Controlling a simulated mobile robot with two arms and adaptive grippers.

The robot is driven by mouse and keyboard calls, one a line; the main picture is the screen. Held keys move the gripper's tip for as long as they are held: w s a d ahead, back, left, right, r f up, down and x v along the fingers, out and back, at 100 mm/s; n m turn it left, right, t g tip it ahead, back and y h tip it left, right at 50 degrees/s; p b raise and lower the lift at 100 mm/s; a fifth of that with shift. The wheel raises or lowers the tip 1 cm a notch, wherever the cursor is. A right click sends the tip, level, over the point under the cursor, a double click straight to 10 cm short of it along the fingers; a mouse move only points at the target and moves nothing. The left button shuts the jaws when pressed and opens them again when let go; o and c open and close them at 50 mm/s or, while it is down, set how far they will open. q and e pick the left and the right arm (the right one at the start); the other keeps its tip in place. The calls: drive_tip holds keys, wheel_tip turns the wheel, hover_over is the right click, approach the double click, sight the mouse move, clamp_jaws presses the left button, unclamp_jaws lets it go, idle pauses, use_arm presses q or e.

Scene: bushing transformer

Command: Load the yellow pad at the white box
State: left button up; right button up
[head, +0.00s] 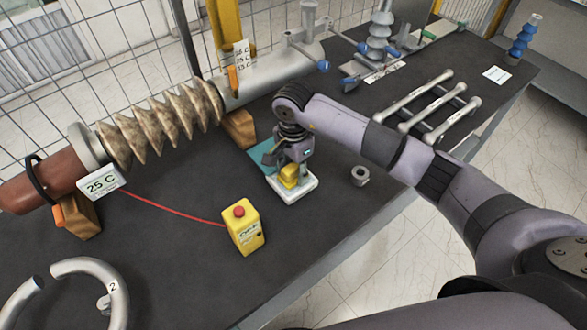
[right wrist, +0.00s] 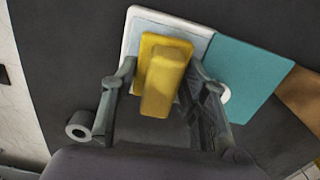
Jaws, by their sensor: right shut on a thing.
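The yellow pad (head: 289,176) is a flat plate with a raised block, between the fingers of my right gripper (head: 288,168). In the right wrist view the pad (right wrist: 165,80) shows between the two fingers (right wrist: 163,85), with its plate over the white box. The white box (head: 306,187) is a low, square piece on the dark table; its edge also shows in the right wrist view (right wrist: 134,24). I cannot tell whether the pad touches the box. My left gripper is not in view.
A teal mat (head: 261,157) lies beside the white box. A yellow button box (head: 246,234) stands at the front, with a red wire. A metal nut (head: 360,176) lies to the right. The ribbed bushing (head: 160,130) rests on wooden blocks behind. Silver bars (head: 432,112) lie at right.

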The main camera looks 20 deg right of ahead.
sight(293, 166)
drive_tip(key=shift+s+f, duration=0.1)
drive_tip(key=shift+f, duration=0.05)
idle(1.2)
drive_tip(key=shift+r, duration=0.8)
drive_tip(key=shift+r+p, duration=1.35)
drive_tip(key=shift+r, duration=1.45)
